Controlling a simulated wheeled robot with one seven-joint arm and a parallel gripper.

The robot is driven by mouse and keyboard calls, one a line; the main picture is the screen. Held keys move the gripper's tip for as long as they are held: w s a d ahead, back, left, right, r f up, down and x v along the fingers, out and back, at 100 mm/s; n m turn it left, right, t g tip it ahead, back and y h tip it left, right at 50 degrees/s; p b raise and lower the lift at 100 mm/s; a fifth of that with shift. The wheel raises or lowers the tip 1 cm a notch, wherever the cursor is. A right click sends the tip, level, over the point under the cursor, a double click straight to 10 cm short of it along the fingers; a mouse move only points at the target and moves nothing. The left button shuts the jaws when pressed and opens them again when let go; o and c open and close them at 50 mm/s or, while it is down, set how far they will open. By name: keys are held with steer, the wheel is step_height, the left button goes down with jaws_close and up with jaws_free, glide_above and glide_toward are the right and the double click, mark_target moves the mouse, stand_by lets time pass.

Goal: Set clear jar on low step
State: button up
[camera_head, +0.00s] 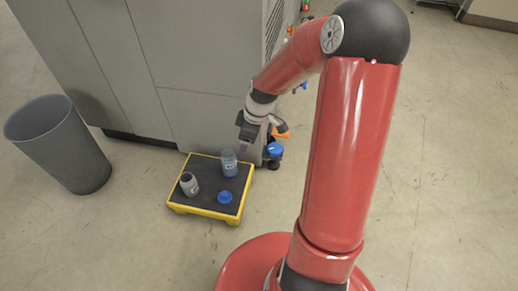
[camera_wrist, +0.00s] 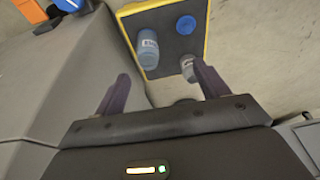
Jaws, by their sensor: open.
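The low step (camera_head: 177,207) has a dark top and yellow rim, and stands on the floor against the grey machine. A bluish see-through jar (camera_head: 229,164) with a label stands near its back right. A paler clear jar (camera_head: 189,185) with a label stands near its left edge. Both also show in the wrist view, the bluish one (camera_wrist: 148,50) at upper left and the paler one (camera_wrist: 187,70) nearer the right finger. My gripper (camera_head: 242,143) is open and empty, above and just behind the bluish jar. Its two fingers (camera_wrist: 163,89) are apart with nothing between them.
A round blue item (camera_head: 224,197), perhaps a lid, sits at the step's front. The grey machine (camera_head: 200,60) rises behind, with an orange part (camera_head: 281,134) and a blue part (camera_head: 275,149) beside my gripper. A grey bin (camera_head: 60,150) stands left. The floor in front is clear.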

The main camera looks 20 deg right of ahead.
steer(key=s+a+r+m+t+h, duration=0.1)
steer(key=s+r+m, duration=0.4)
steer(key=s+r, duration=0.5)
steer(key=s+a+r+m+t+h, duration=0.1)
steer(key=s+a+r+m+t, duration=0.2)
steer(key=s+r+m, duration=0.3)
steer(key=s+r, duration=0.5)
steer(key=shift+s+a+h, duration=0.3)
steer(key=shift+s, duration=0.05)
steer(key=shift+r, duration=0.15)
step_height(320, 180, up, 11)
steer(key=p, duration=1.1)
